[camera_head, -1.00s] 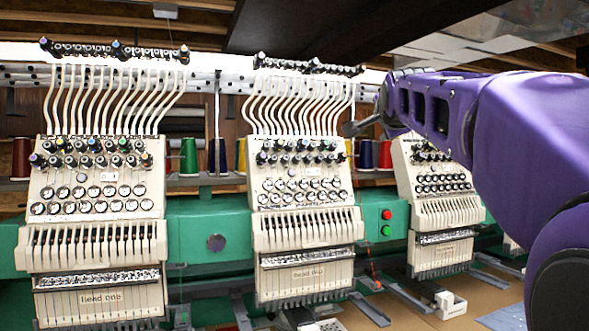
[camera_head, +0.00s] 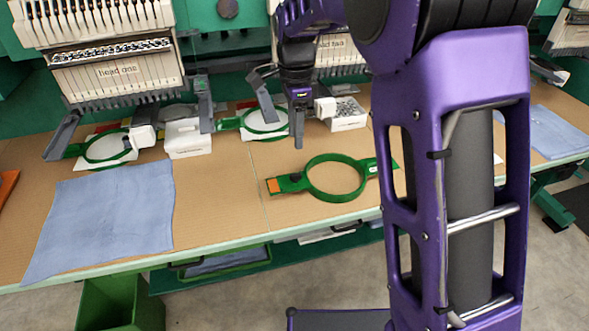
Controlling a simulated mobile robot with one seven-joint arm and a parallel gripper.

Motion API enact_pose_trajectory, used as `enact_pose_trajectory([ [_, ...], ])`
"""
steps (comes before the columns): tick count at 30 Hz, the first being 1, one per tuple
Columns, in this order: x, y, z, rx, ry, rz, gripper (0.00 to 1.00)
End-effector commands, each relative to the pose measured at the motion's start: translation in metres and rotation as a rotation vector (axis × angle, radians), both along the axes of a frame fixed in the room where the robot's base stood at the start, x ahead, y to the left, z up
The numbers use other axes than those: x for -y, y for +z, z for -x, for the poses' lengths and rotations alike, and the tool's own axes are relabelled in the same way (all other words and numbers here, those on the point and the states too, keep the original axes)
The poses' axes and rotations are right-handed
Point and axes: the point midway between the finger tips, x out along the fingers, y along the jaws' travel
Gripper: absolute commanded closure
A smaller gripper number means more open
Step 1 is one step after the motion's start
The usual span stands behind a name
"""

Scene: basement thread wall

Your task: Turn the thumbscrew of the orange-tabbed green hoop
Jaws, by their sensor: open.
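The green hoop with the orange tab (camera_head: 274,186) lies flat on the tan table in the middle of the view. Its ring (camera_head: 308,180) is empty, with a flat arm on each side. A small dark knob (camera_head: 295,177), which looks like the thumbscrew, sits on the left arm between the tab and the ring. My gripper (camera_head: 302,137) points down above and behind the left part of the hoop, apart from it. It is open and seems empty; its fingers are seen nearly edge-on. My arm crosses the right side and hides the area around the hoop's right end.
Other green hoops with white cloth lie under head one (camera_head: 105,147) and head two (camera_head: 262,122). White bins (camera_head: 187,138) and (camera_head: 347,122) stand near them. A blue cloth (camera_head: 105,215) covers the table's left front. A green bin (camera_head: 120,300) stands on the floor.

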Motion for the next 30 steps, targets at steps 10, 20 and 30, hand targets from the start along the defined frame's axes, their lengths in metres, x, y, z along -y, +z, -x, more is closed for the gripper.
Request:
enact_pose_trajectory([
  [10, 0.000, -0.078, 0.000, -0.001, 0.001, 0.001, 0.55],
  [20, 0.000, -0.114, -0.001, 0.003, 0.000, 0.000, 0.55],
  [30, 0.000, -0.116, -0.001, 0.004, 0.000, 0.000, 0.59],
])
